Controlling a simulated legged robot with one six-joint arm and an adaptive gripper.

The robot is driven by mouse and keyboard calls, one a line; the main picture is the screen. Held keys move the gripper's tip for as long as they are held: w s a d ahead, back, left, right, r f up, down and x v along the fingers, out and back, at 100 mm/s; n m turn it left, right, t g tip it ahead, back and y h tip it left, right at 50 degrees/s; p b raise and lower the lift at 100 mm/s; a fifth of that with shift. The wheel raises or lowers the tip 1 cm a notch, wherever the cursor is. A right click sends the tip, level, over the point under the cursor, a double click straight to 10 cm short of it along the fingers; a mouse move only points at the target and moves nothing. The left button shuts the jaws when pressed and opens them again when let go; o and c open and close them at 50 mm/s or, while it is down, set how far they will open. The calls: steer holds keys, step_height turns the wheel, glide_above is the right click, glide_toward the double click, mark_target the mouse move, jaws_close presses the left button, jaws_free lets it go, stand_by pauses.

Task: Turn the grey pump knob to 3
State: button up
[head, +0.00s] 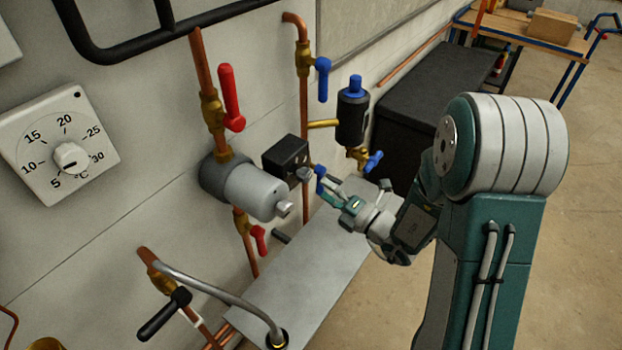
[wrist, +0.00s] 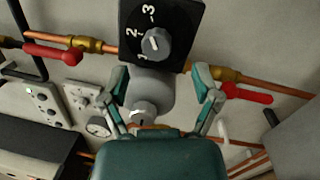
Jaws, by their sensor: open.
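The grey pump knob (wrist: 156,43) sits on the face of a black box with white marks 1, 2 and 3 in the wrist view. A short pale mark shows on the knob, but I cannot tell which number it points to. In the head view the knob (head: 304,174) shows small in front of the black box (head: 286,154). The grey pump body (head: 256,191) is beside the box. My gripper (wrist: 163,82) is open and empty, its fingers spread either side of the pump body in the wrist view. In the head view my gripper (head: 328,187) is close to the knob.
Copper pipes carry a red lever valve (head: 230,98) above the pump and a blue one (head: 322,78) to its right. A white thermostat dial (head: 70,157) is on the wall at left. A grey ledge (head: 310,270) lies below. Open floor is at right.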

steer(key=v, duration=0.6)
steer(key=shift+d, duration=0.15)
steer(key=s+a+r+n+g+h, duration=0.1)
steer(key=s+a+r+n+g, duration=0.25)
steer(key=s+n+g, duration=0.55)
steer(key=s+a+r+n+g+h, duration=0.15)
steer(key=s+a+n+g, duration=0.3)
steer(key=n, duration=0.95)
steer(key=s+d+r+n+t+h, duration=0.2)
steer(key=d+n+h, duration=0.4)
steer(key=n, duration=0.3)
steer(key=s+d+r+n+t+h, duration=0.2)
steer(key=d+r+n+t+h, duration=0.2)
steer(key=n, duration=0.5)
steer(key=d+r+h, duration=0.1)
steer(key=d+h, duration=0.1)
steer(key=d, duration=0.1)
steer(key=shift+r+n, duration=0.15)
steer(key=shift+n, duration=0.15)
steer(key=shift+s+d, duration=0.1)
steer(key=shift+d, duration=0.05)
steer(key=c, duration=0.3)
